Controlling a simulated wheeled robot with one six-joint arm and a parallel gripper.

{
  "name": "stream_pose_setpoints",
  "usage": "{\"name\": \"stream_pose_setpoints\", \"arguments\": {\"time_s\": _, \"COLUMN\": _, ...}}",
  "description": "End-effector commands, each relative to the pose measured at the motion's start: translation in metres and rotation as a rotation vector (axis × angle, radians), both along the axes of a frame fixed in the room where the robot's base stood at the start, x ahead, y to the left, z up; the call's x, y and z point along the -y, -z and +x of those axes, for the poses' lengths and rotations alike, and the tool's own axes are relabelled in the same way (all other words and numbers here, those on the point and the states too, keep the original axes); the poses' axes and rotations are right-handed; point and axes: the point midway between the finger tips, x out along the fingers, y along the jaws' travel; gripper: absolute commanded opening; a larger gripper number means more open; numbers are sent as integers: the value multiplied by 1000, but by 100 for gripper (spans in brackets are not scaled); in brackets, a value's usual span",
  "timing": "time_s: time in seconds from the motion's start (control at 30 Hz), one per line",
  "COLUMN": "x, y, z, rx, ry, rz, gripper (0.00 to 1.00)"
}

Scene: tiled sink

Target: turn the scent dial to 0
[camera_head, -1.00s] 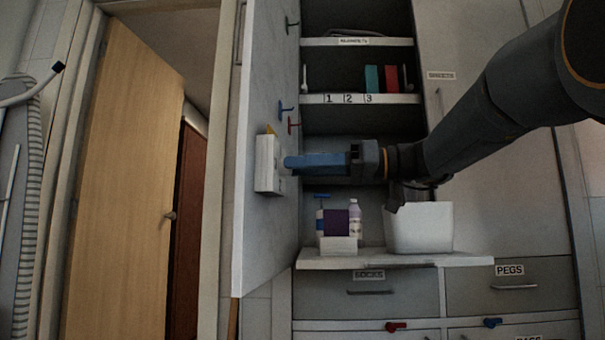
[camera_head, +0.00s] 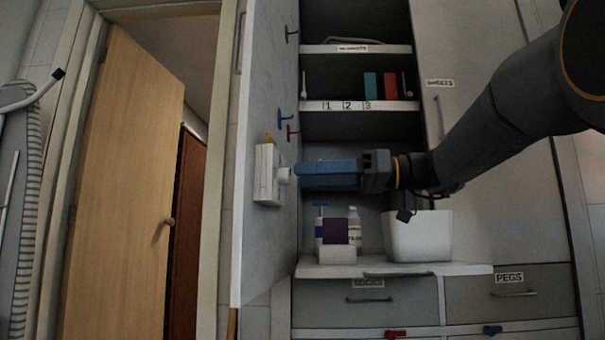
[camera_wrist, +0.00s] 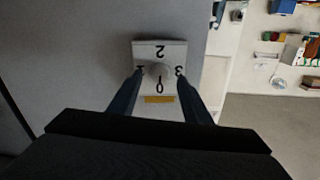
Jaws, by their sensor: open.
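The scent dial is a pale round knob (camera_head: 284,174) on a white box (camera_head: 265,175) fixed to the open cabinet door. In the wrist view the knob (camera_wrist: 158,71) sits on a white plate (camera_wrist: 172,50) with 2 at the top, 1 at the left, 3 at the right and 0 at the bottom, and a yellow strip below. I cannot tell for sure which number the knob points to. My gripper (camera_head: 297,171) is open, level with the knob and just right of it. In the wrist view its fingers (camera_wrist: 160,80) lie either side of the plate; contact with the knob is not visible.
The door (camera_head: 262,70) carries several coloured hooks. Behind my gripper are open shelves with a bottle (camera_head: 354,225) and a white bin (camera_head: 418,237) on the ledge. Drawers lie below. A wooden door (camera_head: 125,190) stands at the left.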

Motion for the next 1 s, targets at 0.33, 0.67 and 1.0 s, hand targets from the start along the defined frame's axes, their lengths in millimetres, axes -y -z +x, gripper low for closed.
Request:
{"name": "stream_pose_setpoints", "arguments": {"time_s": 0.33, "x": 49, "y": -1, "z": -7, "rx": -1, "ry": 2, "rz": 0, "gripper": 44}}
{"name": "stream_pose_setpoints", "arguments": {"time_s": 0.67, "x": 53, "y": 0, "z": -8, "rx": 0, "ry": 0, "rz": -1, "gripper": 44}}
{"name": "stream_pose_setpoints", "arguments": {"time_s": 1.0, "x": 49, "y": 4, "z": -9, "rx": -18, "ry": -2, "rz": -7, "gripper": 44}}
